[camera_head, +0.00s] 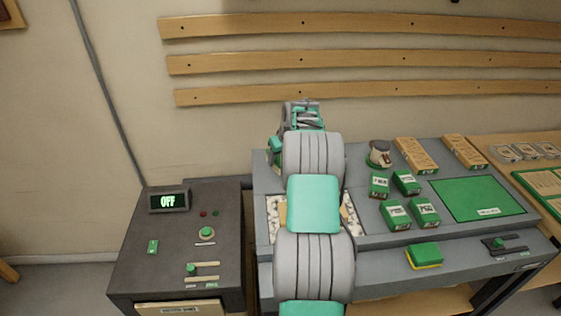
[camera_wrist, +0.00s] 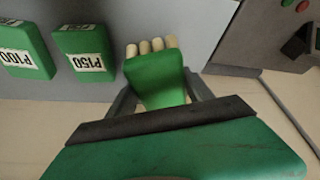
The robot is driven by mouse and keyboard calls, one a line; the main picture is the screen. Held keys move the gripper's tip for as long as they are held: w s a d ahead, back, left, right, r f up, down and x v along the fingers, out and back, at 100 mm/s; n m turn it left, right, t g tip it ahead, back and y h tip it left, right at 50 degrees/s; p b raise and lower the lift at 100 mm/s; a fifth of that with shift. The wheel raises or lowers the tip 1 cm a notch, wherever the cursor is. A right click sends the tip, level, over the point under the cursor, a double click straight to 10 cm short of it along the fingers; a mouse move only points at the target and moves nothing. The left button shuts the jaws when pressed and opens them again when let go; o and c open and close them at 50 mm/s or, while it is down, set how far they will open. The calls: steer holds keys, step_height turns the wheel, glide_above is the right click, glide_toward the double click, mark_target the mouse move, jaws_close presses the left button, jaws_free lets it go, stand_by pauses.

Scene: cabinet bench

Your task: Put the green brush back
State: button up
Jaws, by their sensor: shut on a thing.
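The green brush (camera_wrist: 158,85), a green block with several cream bristle tufts at its far end, is in the wrist view between the two grey fingers of my gripper (camera_wrist: 158,94). The gripper is shut on it. The tufts point away from my palm, toward a grey surface; I cannot tell whether they touch it. In the head view my arm reaches over the bench and hides the brush and the fingertips.
Green blocks labelled P150 (camera_wrist: 83,52) and P100 (camera_wrist: 24,50) lie beside the brush. The head view shows a small pot (camera_head: 379,153), a green mat (camera_head: 478,198) and a yellow-edged green block (camera_head: 424,254) on the bench. A control cabinet (camera_head: 180,245) reading OFF stands left.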

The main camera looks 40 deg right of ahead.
steer(key=shift+w+d+f, duration=0.25)
steer(key=shift+w+f, duration=0.15)
steer(key=shift+f, duration=0.15)
step_height(320, 180, down, 3)
steer(key=shift+r+p, duration=0.2)
steer(key=shift+p, duration=0.65)
steer(key=shift+f, duration=0.1)
steer(key=shift+f, duration=0.1)
steer(key=shift+f+b, duration=0.15)
steer(key=shift+b, duration=0.25)
steer(key=o, duration=1.3)
